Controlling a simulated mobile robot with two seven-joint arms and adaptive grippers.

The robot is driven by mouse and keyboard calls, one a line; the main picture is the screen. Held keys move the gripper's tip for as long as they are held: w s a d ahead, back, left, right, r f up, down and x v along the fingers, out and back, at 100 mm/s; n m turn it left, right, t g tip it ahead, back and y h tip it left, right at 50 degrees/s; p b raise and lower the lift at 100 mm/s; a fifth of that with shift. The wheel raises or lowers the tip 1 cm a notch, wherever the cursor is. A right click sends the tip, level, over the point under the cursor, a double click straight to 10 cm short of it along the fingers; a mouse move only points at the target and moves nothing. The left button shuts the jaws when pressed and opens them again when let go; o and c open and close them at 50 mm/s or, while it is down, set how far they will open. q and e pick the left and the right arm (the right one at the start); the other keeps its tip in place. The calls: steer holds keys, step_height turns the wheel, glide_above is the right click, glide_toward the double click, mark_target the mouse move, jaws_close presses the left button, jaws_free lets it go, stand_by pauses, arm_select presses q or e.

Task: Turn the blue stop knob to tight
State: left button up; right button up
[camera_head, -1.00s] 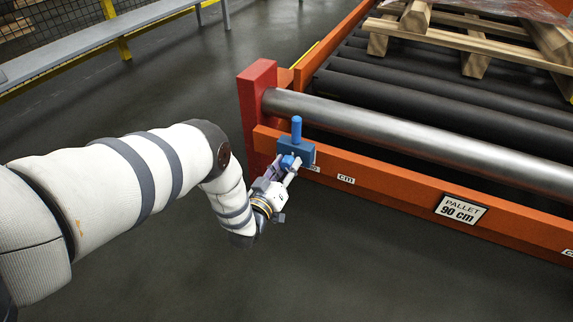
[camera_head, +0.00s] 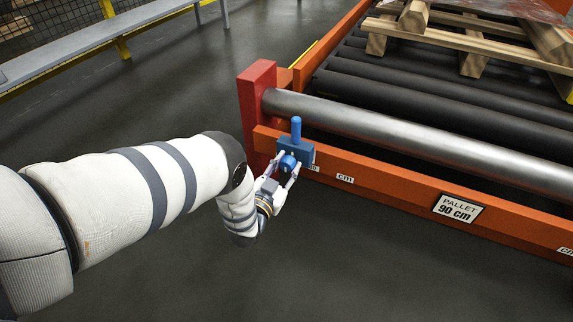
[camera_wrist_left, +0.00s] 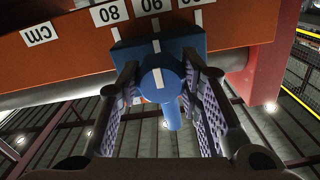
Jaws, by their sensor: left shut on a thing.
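The blue stop block (camera_head: 308,153) sits on the orange front rail near its left end, with a blue upright post (camera_head: 296,130) on top. Its round blue knob (camera_head: 288,162) faces me. My left gripper (camera_head: 284,172) is shut on the knob. In the left wrist view the two fingers of the left gripper (camera_wrist_left: 161,92) lie on either side of the knob (camera_wrist_left: 160,78). A white line on the knob appears roughly in line with a white line on the block (camera_wrist_left: 185,43). My right gripper is not in view.
A steel roller (camera_head: 420,140) runs behind the orange rail (camera_head: 395,188), which carries cm labels and a "PALLET 90 cm" sign (camera_head: 459,209). A red post (camera_head: 257,95) stands left of the block. Number labels (camera_wrist_left: 153,5) show above the block. The floor in front is clear.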

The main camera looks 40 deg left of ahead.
arm_select(q)
steer(key=shift+a, duration=0.1)
stand_by(0.4)
steer(key=o, duration=1.2)
steer(key=shift+a, duration=0.1)
steer(key=v, duration=1.2)
steer(key=shift+s+d, duration=0.2)
steer(key=shift+d, duration=0.15)
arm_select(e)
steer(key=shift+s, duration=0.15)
arm_select(q)
steer(key=shift+w, duration=0.15)
